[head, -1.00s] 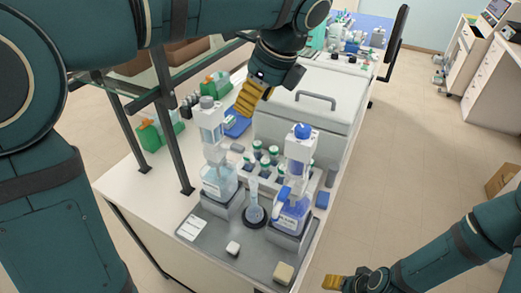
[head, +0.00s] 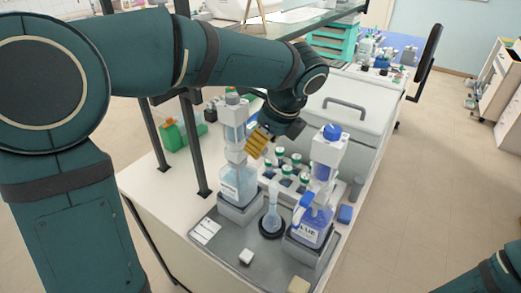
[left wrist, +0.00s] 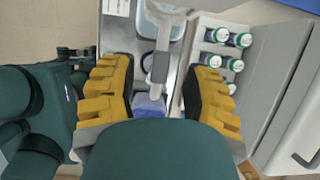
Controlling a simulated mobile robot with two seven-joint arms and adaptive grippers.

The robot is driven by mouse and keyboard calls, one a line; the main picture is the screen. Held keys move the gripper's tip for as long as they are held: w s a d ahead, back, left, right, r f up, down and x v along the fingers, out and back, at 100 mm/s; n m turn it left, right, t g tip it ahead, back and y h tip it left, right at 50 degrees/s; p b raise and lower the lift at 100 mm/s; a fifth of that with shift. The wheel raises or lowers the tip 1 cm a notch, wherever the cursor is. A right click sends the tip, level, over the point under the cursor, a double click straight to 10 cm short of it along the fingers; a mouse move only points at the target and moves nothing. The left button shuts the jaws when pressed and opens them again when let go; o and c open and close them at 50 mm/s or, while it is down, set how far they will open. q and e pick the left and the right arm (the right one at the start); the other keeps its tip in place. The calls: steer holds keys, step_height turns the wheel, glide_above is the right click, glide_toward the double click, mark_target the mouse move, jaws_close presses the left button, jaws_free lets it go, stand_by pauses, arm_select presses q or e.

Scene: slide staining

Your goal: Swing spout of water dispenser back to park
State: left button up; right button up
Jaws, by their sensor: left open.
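The clear dispenser with a light-blue bottle (head: 239,186) stands on a grey block at the left of the tray. A second dispenser with a blue bottle (head: 314,222) and blue cap stands on another block to the right. My left gripper (head: 257,143) is just behind and to the right of the clear dispenser's upper part. In the left wrist view it (left wrist: 160,90) is open, with yellow fingers apart. A pale spout (left wrist: 160,67) lies between the fingers; I cannot tell whether they touch it. My right gripper is out of view.
A flask (head: 272,212) stands in a black ring between the dispensers on the grey tray (head: 222,256). Green-capped bottles (head: 287,172) stand in a rack close behind. A white-lidded unit (head: 345,112) and a shelf post (head: 194,145) bound the space.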

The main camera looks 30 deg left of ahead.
arm_select(q)
steer(key=shift+x, duration=1.05)
jaws_close()
